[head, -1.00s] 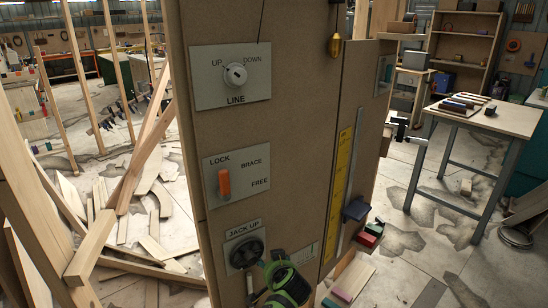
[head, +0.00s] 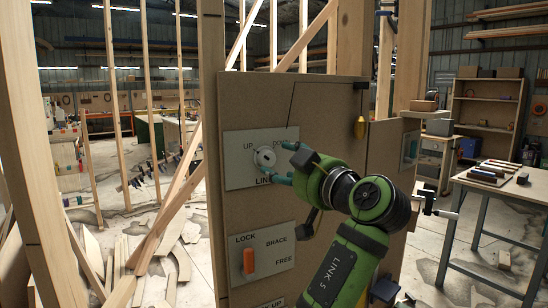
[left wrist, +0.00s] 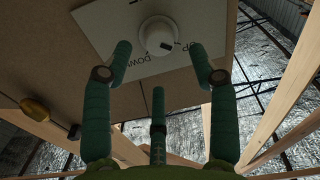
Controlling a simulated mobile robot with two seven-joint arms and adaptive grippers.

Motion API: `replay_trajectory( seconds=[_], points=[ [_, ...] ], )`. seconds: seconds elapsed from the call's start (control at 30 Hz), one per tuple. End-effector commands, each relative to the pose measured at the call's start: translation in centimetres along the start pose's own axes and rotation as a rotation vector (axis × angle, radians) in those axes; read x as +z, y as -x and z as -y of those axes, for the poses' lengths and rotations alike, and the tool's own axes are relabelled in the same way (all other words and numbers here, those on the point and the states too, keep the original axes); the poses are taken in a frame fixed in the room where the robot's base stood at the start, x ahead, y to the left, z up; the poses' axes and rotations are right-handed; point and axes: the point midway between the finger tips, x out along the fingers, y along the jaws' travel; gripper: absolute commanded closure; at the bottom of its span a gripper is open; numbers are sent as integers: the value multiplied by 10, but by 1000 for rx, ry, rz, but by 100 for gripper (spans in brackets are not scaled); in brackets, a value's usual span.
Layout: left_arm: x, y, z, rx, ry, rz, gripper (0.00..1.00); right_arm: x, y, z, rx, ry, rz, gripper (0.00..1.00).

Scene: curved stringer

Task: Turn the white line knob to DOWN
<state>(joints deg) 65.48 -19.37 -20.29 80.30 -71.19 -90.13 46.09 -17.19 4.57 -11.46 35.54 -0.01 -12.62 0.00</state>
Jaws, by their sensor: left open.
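The white line knob (head: 265,157) sits on a pale plate (head: 237,174) marked UP, DOWN and LINE, fixed to the brown board. My left gripper (head: 281,162), with teal fingers, reaches it from the right and is open. In the left wrist view the knob (left wrist: 155,32) stands between and just beyond the two outer fingertips (left wrist: 161,60), with gaps at both sides. Its dark mark lies off centre, toward the UP lettering in that view. The DOWN label is partly covered by a finger in both views. My right gripper is not in view.
Below is a plate with an orange lever (head: 249,262) pointing up at LOCK. A brass plumb weight (head: 360,127) hangs at the board's right. Timber studs stand at left, with loose planks on the floor. A table (head: 500,183) with tools stands at right.

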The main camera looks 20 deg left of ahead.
Motion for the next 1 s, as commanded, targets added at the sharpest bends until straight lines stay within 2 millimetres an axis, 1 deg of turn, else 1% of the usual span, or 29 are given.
replay_trajectory(
  seconds=[0.03, 0.1, 0.2, 0.3, 0.4, 0.63, 0.67, 0.7, 0.77, 0.8, 1.0],
  points=[
    [-4, -10, 0, -3, -4, 0, 41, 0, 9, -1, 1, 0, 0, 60],
    [-4, -21, 0, -3, -4, 0, 41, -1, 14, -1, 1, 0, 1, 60],
    [-3, -33, -1, -1, -5, -1, 41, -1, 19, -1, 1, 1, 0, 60],
    [-1, -41, -1, 1, -4, 0, 41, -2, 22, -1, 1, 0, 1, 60],
    [0, -45, -1, 2, -4, 0, 41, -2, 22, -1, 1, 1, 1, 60],
    [1, -45, -1, 3, -4, 1, 41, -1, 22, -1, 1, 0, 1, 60],
    [1, -45, -1, 3, -4, 1, 53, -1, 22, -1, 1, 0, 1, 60],
    [1, -45, -1, 3, -4, 1, 69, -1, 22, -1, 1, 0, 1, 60],
    [1, -45, -1, 2, -4, 1, 93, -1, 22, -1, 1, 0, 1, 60],
    [1, -45, -1, 2, -4, 0, 97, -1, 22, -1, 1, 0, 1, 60],
    [0, -45, -1, 2, -6, -1, 97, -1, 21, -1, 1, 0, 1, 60]
  ],
)
